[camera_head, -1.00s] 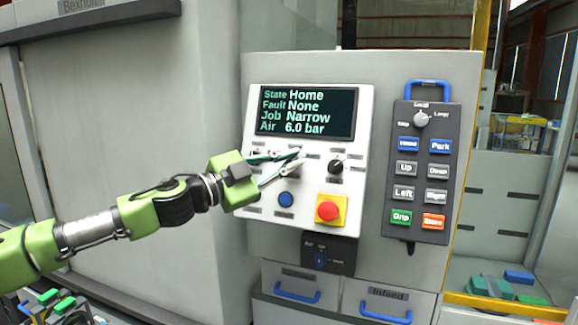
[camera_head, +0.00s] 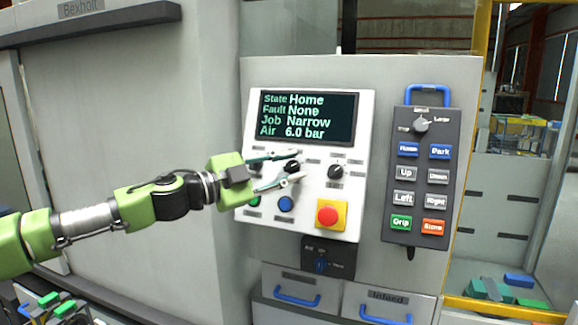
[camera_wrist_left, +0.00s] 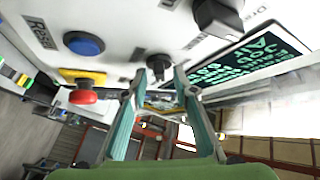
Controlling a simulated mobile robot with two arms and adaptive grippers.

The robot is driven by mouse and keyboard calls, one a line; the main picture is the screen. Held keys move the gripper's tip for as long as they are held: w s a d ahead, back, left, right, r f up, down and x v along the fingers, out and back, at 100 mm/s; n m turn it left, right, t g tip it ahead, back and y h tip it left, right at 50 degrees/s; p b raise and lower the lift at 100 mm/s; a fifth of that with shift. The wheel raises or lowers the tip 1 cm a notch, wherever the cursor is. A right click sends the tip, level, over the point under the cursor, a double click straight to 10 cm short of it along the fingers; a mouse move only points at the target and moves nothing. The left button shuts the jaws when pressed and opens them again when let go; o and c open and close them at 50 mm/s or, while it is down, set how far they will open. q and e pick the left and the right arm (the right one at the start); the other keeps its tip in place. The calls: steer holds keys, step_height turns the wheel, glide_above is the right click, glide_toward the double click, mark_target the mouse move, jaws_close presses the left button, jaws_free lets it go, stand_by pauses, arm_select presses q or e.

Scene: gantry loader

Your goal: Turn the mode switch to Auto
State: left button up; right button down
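The labels are too small to read, so I cannot tell which is the mode switch. My left gripper (camera_head: 300,165) is open and empty, its fingers above and below the left knob in the head view. In the left wrist view the fingers (camera_wrist_left: 160,82) are spread, with the near knob (camera_wrist_left: 218,16) up and to the right and a farther knob (camera_wrist_left: 158,62) between the tips in line of sight. Contact is not visible. My right gripper is out of view.
The display (camera_head: 308,115) reads Home, None, Narrow, 6.0 bar. A blue button (camera_head: 286,204) and red emergency stop (camera_head: 327,215) sit below the knobs. A button pendant (camera_head: 420,180) hangs at right. A box with a blue knob (camera_head: 320,263) is underneath.

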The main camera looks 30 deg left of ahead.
arm_select(q)
steer(key=shift+w, duration=0.2)
step_height(320, 180, up, 10)
stand_by(0.5)
steer(key=shift+a+f, duration=0.15)
